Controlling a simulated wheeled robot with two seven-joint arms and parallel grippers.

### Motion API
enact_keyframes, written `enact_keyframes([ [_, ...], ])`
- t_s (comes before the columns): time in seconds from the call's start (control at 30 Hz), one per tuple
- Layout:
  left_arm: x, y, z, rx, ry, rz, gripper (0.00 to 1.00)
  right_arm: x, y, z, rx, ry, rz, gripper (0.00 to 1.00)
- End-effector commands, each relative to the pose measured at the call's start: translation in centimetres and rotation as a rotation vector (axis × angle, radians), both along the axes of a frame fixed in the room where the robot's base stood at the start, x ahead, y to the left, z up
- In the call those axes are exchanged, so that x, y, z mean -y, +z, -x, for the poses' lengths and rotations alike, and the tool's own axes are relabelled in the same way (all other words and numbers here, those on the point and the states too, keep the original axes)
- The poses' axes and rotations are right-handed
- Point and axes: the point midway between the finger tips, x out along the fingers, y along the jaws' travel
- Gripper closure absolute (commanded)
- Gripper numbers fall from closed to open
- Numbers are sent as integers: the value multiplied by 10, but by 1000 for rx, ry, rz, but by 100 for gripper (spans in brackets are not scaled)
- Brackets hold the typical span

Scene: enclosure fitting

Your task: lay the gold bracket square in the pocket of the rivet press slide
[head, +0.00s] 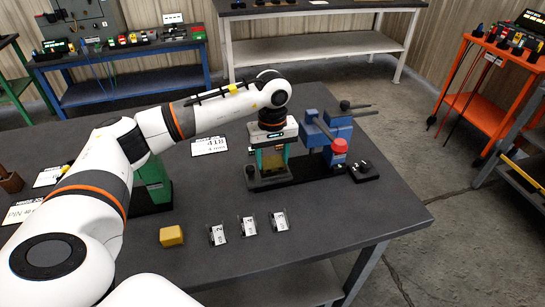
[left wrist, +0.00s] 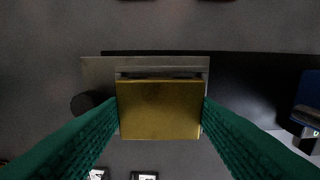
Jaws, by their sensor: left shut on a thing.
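My left gripper (head: 271,160) is over the left part of the rivet press (head: 333,135), its green fingers pointing down. It is shut on the gold bracket (left wrist: 159,109), which lies between the fingers in the left wrist view. The bracket looks roughly square with the grey metal slide (left wrist: 95,71) beneath it. The slide's pocket is mostly hidden behind the bracket, and I cannot tell whether the bracket touches it. The press is blue with a red knob (head: 339,146) and stands on a dark base. My right gripper is not in view.
A yellow block (head: 171,236) and three small labelled parts (head: 248,225) lie near the front of the dark table (head: 375,215). A green stand (head: 153,185) is behind my left arm. A white label card (head: 209,146) lies left of the press. The table's right front is clear.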

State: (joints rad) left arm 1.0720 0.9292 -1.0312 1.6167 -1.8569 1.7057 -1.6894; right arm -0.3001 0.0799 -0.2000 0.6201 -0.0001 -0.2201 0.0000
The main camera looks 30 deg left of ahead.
Motion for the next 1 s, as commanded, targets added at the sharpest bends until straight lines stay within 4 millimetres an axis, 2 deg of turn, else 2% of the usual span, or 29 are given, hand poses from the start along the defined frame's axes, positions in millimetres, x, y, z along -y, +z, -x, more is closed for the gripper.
enact_keyframes([
  [0.03,0,0,0,1,0,0,75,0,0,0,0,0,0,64],
  [0.07,0,0,0,1,0,1,41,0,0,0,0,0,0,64],
  [0.2,0,0,0,1,0,1,20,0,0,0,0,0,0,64],
  [0.5,-1,-1,1,-3,1,-1,20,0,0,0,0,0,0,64],
  [0.63,-1,7,0,0,1,-1,20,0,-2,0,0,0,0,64],
  [0.77,0,28,-1,3,0,-1,20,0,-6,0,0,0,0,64],
  [1.0,1,81,-2,6,-1,1,20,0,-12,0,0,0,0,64],
])
